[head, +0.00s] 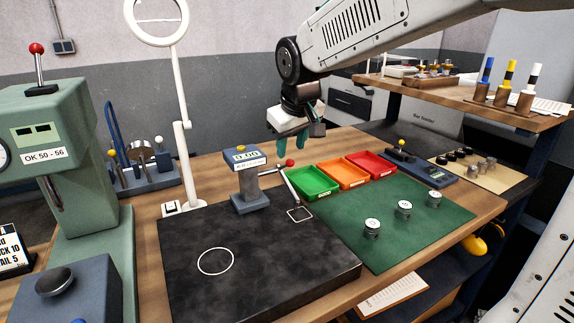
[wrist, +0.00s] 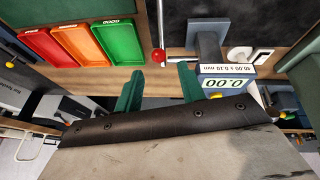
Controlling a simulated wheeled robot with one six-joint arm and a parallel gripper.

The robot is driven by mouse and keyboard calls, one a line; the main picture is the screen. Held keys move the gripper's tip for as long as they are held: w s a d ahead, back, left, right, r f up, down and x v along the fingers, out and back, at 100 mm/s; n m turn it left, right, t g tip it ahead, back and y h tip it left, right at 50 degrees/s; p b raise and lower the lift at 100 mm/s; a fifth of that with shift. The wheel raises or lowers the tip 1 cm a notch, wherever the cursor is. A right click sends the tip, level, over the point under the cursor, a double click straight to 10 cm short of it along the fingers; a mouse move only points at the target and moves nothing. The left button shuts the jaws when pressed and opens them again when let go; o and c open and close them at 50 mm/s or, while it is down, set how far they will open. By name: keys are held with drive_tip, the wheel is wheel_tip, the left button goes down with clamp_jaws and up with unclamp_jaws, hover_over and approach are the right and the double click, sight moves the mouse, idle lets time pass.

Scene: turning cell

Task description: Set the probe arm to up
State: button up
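The gauge (head: 247,175) is a grey post on a foot, with a display reading 0.00, at the black plate's back edge. Its probe arm (head: 292,185) is a thin pale rod with a red ball (head: 289,162) at its upper end. The rod slants down towards a small white square on the plate; I cannot tell if it touches. My gripper (head: 292,147) hangs above and behind the red ball, its green fingers open and empty. In the wrist view, the red ball (wrist: 158,56) lies beyond the gap between the fingertips (wrist: 160,75), apart from both.
Green (head: 312,183), orange (head: 343,173) and red (head: 371,164) trays stand right of the gauge. A white lamp post (head: 187,165) stands to its left. Three metal parts sit on the green mat (head: 395,255). The black plate (head: 270,265) is clear in front.

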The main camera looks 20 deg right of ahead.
sight(288, 164)
drive_tip(key=x, duration=0.7)
drive_tip(key=shift+w+f, duration=0.2)
drive_tip(key=shift+f, duration=0.1)
clamp_jaws()
